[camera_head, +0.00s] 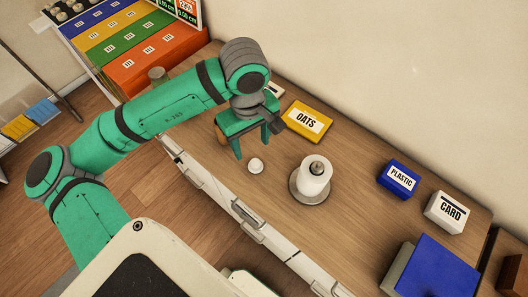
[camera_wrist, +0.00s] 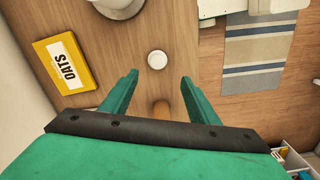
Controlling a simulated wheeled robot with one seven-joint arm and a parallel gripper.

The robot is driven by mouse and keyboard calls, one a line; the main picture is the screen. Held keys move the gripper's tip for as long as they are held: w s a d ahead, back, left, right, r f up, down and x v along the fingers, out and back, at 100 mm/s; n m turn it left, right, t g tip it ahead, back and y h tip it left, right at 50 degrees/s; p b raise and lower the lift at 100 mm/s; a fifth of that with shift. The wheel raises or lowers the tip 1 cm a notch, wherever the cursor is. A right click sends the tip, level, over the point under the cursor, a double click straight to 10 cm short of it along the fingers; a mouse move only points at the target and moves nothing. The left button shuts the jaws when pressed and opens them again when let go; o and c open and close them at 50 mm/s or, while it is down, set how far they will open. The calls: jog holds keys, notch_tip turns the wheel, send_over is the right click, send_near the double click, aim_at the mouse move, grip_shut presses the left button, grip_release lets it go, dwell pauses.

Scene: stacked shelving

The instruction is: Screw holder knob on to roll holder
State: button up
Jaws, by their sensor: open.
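The holder knob is a small round white piece (camera_head: 256,165) lying on the wooden table. In the wrist view the knob (camera_wrist: 157,60) sits ahead of my fingertips, in line with the gap between them. The roll holder (camera_head: 311,195) stands upright to the right of the knob, with a white roll on a grey round base and a dark post tip on top. Part of it shows at the top edge of the wrist view (camera_wrist: 120,8). My gripper (camera_head: 253,149) is open and empty, above the table and just behind the knob. It also shows in the wrist view (camera_wrist: 158,80).
A yellow OATS box (camera_head: 307,121) lies to the right of my gripper. Blue PLASTIC (camera_head: 398,179) and white CARD (camera_head: 447,211) boxes stand farther right. An orange-brown cylinder (camera_wrist: 161,110) lies below the gripper fingers. The table's white front edge (camera_head: 250,222) is close to the knob.

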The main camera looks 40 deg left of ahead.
aim_at(255, 162)
jog(key=f, duration=1)
jog(key=shift+w+f, duration=0.3)
jog(key=c, duration=1.1)
